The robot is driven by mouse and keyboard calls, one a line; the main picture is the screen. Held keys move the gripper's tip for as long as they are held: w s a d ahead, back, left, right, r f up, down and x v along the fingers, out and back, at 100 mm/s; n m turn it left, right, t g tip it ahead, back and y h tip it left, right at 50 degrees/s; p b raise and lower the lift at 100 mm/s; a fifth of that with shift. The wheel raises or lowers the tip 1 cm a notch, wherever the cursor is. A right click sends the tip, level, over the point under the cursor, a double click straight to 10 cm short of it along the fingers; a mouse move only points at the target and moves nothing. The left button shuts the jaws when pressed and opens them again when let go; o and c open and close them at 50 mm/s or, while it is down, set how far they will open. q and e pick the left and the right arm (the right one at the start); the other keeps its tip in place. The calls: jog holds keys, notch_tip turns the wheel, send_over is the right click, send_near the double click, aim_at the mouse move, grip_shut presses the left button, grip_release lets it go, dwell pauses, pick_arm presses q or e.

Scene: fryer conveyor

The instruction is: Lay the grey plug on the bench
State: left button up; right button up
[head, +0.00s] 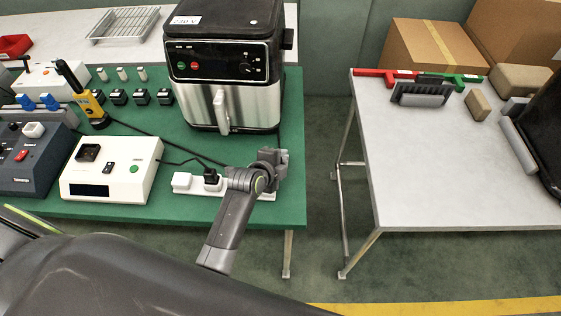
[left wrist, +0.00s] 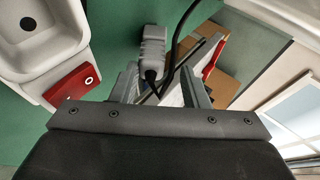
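In the left wrist view a grey plug (left wrist: 153,48) with a black cable shows against the green bench (left wrist: 115,30), between and beyond my finger ends. Gaps show on both sides of it, and I cannot tell whether it rests on the bench. My left gripper (left wrist: 160,84) is open. In the head view the left gripper (head: 275,163) is over the right end of the white power strip (head: 224,187), near the right edge of the green bench (head: 210,212). The grey plug cannot be made out there. My right gripper is not in view.
A black plug (head: 211,176) sits on the strip. A white meter box (head: 110,170) stands left of it, and an air fryer (head: 225,70) stands behind. A gap separates the bench from a grey table (head: 430,150) at right. The green front strip is clear.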

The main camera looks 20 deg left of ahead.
pick_arm(q)
jog(key=shift+o, duration=0.6)
jog(key=b+v, duration=0.1)
jog(key=v, duration=1.6)
jog(key=shift+s, duration=0.15)
jog(key=shift+a+r, duration=0.1)
